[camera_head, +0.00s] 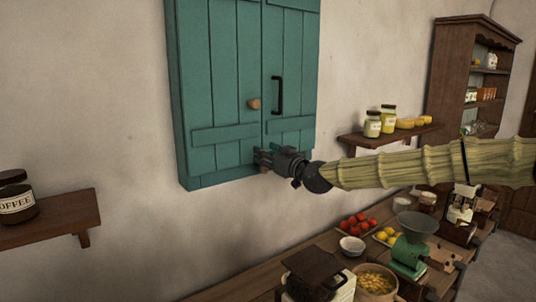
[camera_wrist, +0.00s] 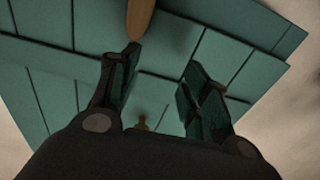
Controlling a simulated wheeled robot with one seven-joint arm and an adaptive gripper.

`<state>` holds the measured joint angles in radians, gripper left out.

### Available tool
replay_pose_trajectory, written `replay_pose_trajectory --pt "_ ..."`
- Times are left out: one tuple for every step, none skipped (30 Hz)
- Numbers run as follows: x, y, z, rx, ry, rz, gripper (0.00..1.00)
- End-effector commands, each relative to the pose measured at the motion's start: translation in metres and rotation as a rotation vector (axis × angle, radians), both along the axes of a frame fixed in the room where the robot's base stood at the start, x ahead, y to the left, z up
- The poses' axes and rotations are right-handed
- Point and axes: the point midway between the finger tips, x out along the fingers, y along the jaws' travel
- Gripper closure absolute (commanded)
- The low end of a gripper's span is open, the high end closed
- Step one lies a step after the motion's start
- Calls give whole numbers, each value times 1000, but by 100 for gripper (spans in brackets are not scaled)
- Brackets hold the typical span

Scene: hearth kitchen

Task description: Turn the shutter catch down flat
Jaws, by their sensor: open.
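The teal shutter (camera_head: 225,70) is a pair of plank doors on the wall. A brown wooden piece (camera_head: 254,104), which looks like the catch, sits near the seam between the doors, left of a black handle (camera_head: 277,95). My gripper (camera_head: 262,158) is in front of the shutter's lower part, below the wooden piece. In the wrist view my gripper (camera_wrist: 162,62) has its fingers apart with nothing between the tips. A wooden piece (camera_wrist: 138,18) shows just past the left fingertip; I cannot tell whether they touch.
A shelf (camera_head: 60,218) with a coffee jar is at the left. Another shelf (camera_head: 400,134) holds jars and yellow bowls at the right. Below my arm, a counter (camera_head: 300,258) carries a grinder (camera_head: 410,250), bowls and produce. Bare wall lies left of the shutter.

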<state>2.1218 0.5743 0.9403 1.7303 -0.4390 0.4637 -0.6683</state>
Motion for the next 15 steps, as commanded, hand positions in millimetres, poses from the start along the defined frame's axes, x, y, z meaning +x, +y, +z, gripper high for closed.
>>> replay_pose_trajectory --pt "16 1 -10 1 12 -3 54" --pt "23 2 -15 1 18 -2 54" --pt "31 4 -20 1 23 -1 54" --pt "34 4 -22 1 24 -1 54" --pt "36 3 -23 1 26 -2 54" --pt "37 3 -24 0 27 -3 54" --pt "37 3 -24 0 27 -2 54" --pt "36 4 -23 0 27 -2 54" --pt "35 3 -22 0 26 -3 54" --pt "35 3 -21 0 26 -4 54" --pt "34 3 -20 -1 24 -4 54" --pt "32 3 -18 0 22 -6 50" --pt "30 3 -17 -1 22 -6 56" --pt "29 3 -16 -1 20 -7 61" --pt "27 2 -15 -1 19 -8 69"
